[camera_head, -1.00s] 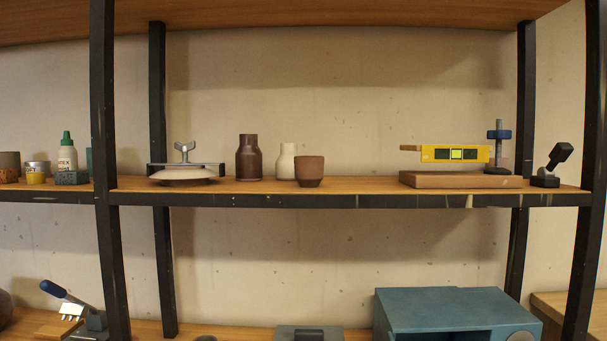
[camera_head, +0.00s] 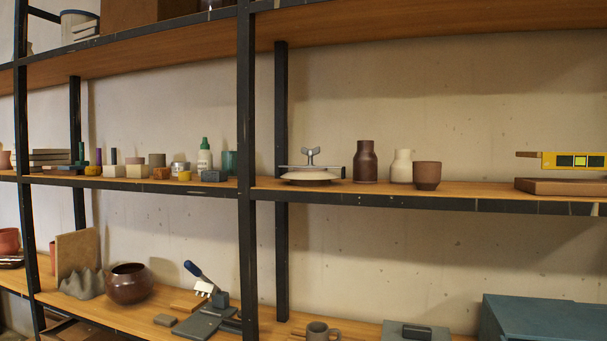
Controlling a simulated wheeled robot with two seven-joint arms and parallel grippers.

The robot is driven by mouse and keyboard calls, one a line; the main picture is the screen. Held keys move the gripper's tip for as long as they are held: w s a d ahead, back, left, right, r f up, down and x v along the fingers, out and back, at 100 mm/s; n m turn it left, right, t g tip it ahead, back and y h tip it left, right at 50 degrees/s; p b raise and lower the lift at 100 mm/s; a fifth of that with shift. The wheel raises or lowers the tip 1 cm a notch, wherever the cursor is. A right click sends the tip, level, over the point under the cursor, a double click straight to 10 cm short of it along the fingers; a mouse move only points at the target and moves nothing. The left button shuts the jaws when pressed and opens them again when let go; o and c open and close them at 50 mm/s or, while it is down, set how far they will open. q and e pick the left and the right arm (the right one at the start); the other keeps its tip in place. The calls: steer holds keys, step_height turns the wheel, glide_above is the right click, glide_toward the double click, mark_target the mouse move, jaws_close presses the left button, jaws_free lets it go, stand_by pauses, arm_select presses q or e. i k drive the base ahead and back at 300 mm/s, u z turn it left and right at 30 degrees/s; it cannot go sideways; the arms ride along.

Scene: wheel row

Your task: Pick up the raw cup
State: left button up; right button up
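A small reddish-brown, matte cup (camera_head: 427,175) without a handle stands upright near the front edge of the middle shelf. It stands just right of a cream bottle (camera_head: 401,167) and a dark brown bottle (camera_head: 365,163). A grey-brown mug (camera_head: 318,332) with a handle stands on the lower shelf, cut off by the bottom edge of the view. I cannot tell for certain which of these is the raw cup. Neither of my grippers is in view.
A yellow level (camera_head: 575,161) lies at the right. A glossy brown pot (camera_head: 129,283) and a teal box (camera_head: 530,318) are below.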

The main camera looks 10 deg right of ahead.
mark_target(427, 176)
steer(key=u, duration=0.6)
steer(key=i, duration=1)
steer(key=z, duration=1.95)
